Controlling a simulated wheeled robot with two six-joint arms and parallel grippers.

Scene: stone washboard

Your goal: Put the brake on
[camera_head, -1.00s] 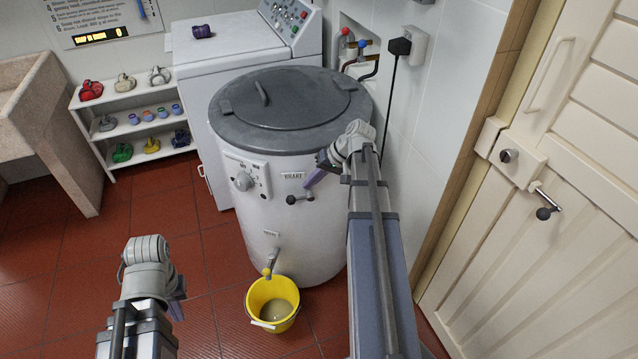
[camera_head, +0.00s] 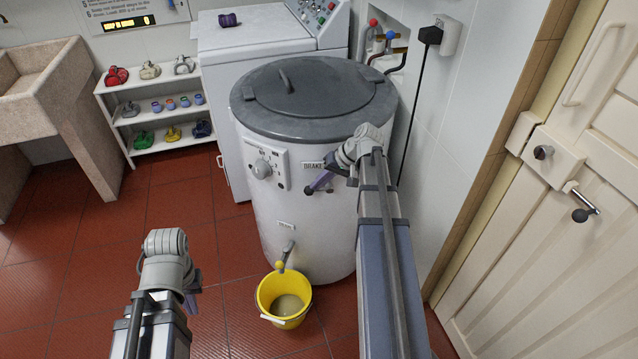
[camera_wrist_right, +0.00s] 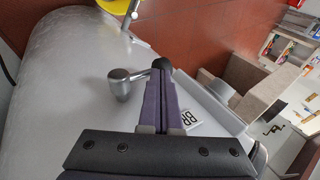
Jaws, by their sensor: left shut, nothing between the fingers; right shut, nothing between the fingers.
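The brake lever is a short metal arm on a round pivot (camera_wrist_right: 121,84) with a dark knob (camera_wrist_right: 162,65), on the front of the white drum machine (camera_head: 305,225). A BRAKE label (camera_head: 313,165) is just above it. In the head view the knob (camera_head: 309,190) shows at the left and the rest is largely hidden by my right gripper (camera_head: 315,184). My right gripper is shut and empty; in the right wrist view its purple fingertips (camera_wrist_right: 160,78) are at the knob, and I cannot tell whether they touch. My left gripper (camera_head: 193,298) is shut and empty, low over the floor.
A yellow bucket (camera_head: 284,299) stands under the drum's tap (camera_head: 281,264). A control dial (camera_head: 262,168) is left of the label. A cream door (camera_head: 560,210) is at the right, a shelf (camera_head: 155,110) and stone sink (camera_head: 60,85) at the left.

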